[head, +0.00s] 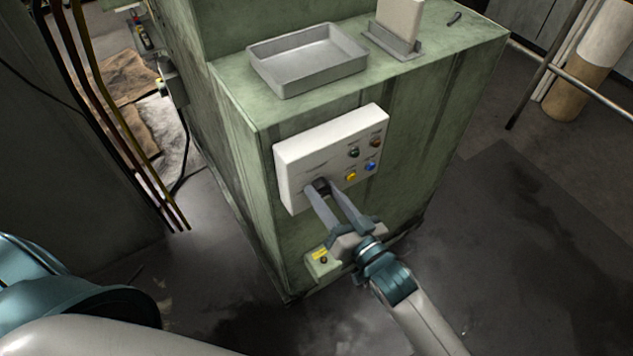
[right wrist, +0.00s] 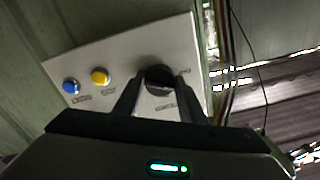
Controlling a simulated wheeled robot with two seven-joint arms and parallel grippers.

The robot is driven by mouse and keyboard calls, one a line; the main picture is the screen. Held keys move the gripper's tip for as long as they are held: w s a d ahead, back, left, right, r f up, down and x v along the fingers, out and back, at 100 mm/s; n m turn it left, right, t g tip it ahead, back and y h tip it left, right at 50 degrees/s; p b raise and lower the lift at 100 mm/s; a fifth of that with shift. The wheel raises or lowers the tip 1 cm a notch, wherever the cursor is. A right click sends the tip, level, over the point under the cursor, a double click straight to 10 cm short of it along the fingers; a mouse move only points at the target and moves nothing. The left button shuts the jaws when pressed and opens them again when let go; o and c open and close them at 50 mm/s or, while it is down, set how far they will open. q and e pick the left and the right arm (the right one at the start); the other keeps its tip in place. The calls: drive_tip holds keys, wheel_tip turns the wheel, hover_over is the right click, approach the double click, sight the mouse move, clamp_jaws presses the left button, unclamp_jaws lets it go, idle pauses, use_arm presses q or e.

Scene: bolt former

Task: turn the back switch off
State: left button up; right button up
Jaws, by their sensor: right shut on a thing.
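A white control panel (head: 300,165) is fixed to the side of the green machine. A black rotary switch (head: 321,185) sits on its lower part, and it also shows in the right wrist view (right wrist: 158,75). My right gripper (head: 321,192) is at the panel with its two fingers on either side of this black switch, shut on it. The fingers partly hide the switch, and I cannot read its setting or label. My left gripper is out of view.
The panel also carries a yellow button (head: 351,176), a blue button (head: 370,166) and two darker round parts. Below is a small box with a yellow label (head: 320,254). A grey metal tray (head: 308,60) stands on the machine top. Dark hoses hang at the left.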

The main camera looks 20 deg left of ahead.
drive_tip(key=shift+n, duration=1.3)
drive_tip(key=n+p, duration=0.1)
drive_tip(key=n, duration=0.2)
drive_tip(key=shift+n, duration=0.4)
drive_tip(key=o, duration=1.3)
drive_tip(key=shift+o, duration=0.2)
drive_tip(key=shift+d, duration=0.1)
